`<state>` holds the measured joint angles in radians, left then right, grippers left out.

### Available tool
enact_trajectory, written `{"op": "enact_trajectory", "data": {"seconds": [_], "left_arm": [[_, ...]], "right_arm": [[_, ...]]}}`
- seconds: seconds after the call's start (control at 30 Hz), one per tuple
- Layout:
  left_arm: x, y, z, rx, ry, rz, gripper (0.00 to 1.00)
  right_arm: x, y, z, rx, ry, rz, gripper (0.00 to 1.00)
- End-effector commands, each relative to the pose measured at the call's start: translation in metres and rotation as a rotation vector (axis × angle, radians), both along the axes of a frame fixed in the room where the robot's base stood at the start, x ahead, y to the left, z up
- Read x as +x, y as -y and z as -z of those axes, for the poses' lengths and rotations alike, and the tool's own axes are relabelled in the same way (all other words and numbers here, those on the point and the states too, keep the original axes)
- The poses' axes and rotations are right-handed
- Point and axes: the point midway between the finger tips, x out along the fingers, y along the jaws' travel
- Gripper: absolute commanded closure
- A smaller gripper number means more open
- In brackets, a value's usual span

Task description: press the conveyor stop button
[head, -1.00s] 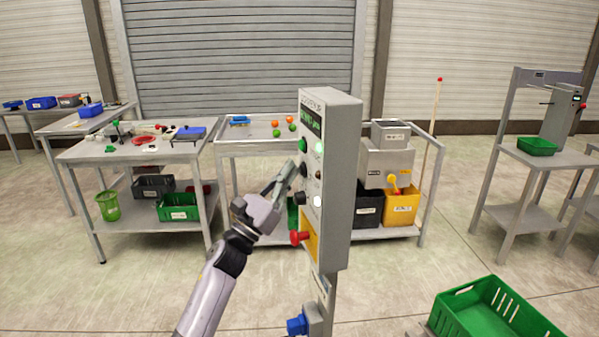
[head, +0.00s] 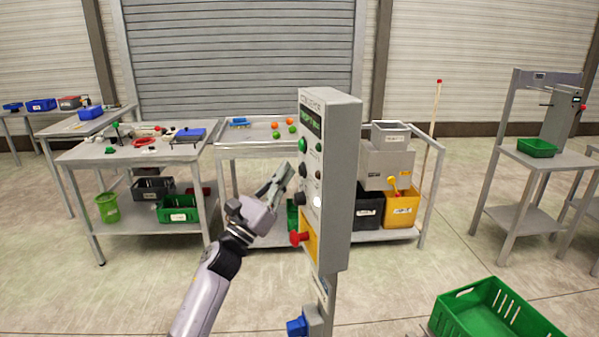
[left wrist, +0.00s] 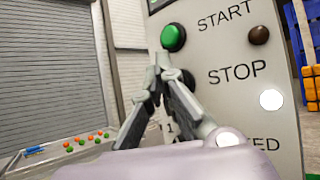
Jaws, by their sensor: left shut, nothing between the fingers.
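The grey control box (head: 340,185) stands on a post at the centre of the head view. Its green START button (head: 303,145) is at the top of the button column, and the dark STOP button (head: 302,170) is below it. In the left wrist view the green button (left wrist: 173,37) is clear, while the STOP button (left wrist: 188,79) is partly hidden behind my fingers. My left gripper (head: 283,171) is shut and empty, its tips left of the STOP button with a small gap in the head view. My right gripper is not in view.
A red mushroom button (head: 298,238) on a yellow plate sits lower on the box. A dark knob (head: 299,198) lies between it and STOP. A white lamp (head: 317,202) is lit. A green crate (head: 490,310) stands at front right. Tables (head: 130,153) stand behind.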

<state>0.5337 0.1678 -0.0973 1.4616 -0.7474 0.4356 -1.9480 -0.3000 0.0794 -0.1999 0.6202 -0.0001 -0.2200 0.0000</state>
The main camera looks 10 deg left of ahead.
Motion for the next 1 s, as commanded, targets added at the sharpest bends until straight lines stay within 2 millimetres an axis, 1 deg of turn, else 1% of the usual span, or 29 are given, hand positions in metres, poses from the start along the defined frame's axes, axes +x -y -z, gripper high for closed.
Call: {"op": "enact_trajectory", "data": {"seconds": [0.47,0.9,1.0], "left_arm": [[-0.003,-0.006,0.000,0.000,0.000,-0.001,1.00],[-0.023,-0.042,0.001,0.001,0.001,-0.001,1.00],[-0.026,-0.046,0.000,0.000,0.000,0.001,1.00]], "right_arm": [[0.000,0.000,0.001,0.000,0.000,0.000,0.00],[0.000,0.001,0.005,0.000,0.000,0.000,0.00],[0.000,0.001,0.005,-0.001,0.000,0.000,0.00]]}}
